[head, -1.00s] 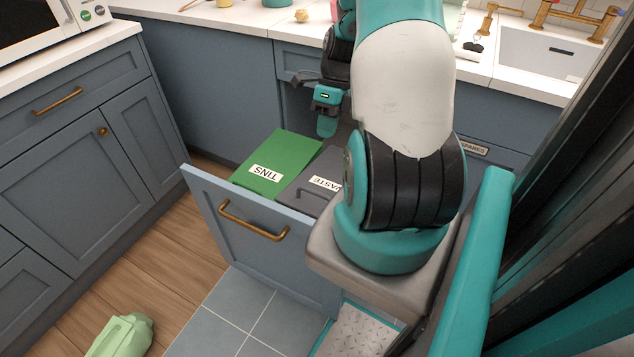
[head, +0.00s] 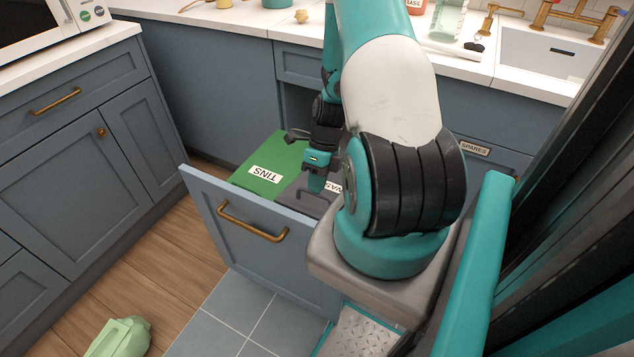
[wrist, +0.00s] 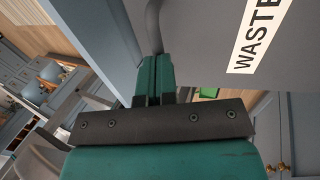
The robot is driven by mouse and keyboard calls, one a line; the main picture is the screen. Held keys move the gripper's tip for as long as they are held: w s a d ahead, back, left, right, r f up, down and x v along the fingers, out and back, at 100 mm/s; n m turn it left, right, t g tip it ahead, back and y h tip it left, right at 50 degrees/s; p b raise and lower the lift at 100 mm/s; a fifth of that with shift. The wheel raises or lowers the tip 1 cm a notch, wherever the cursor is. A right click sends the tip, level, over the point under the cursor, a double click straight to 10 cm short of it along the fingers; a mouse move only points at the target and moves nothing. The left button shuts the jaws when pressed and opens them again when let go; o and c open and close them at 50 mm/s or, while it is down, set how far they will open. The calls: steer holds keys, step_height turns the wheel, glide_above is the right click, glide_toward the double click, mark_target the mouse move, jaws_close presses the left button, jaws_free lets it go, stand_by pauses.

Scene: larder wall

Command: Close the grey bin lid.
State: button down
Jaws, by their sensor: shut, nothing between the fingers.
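The grey bin lid (head: 292,201) with a WASTE label lies in the pulled-out drawer, to the right of a green lid marked TINS. It looks flat and about level with the green lid. My arm hides its right part. The grey lid (wrist: 205,45) and its label fill the upper right of the wrist view, with a dark handle (wrist: 153,25). My gripper (head: 316,188) is shut and empty, pointing down over the grey lid near the handle. In the wrist view, its fingertips (wrist: 153,62) are by the handle's end; I cannot tell whether they touch it.
The green TINS lid (head: 275,158) covers the drawer's left part. The drawer front (head: 250,228) with a brass handle stands out into the room. A pale green object (head: 121,338) lies on the floor at lower left. A counter with a sink runs behind.

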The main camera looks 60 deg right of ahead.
mark_target(314, 203)
steer(key=b+x, duration=0.1)
steer(key=x, duration=0.1)
steer(key=b+x, duration=0.1)
steer(key=x, duration=0.2)
steer(key=d+b+x, duration=0.1)
steer(key=x, duration=0.2)
steer(key=shift+w+f, duration=0.1)
steer(key=shift+f, duration=0.1)
step_height(314, 203, up, 14)
steer(key=d+p, duration=0.2)
steer(key=p, duration=0.3)
steer(key=shift+w+r, duration=0.2)
steer(key=shift+d, duration=0.15)
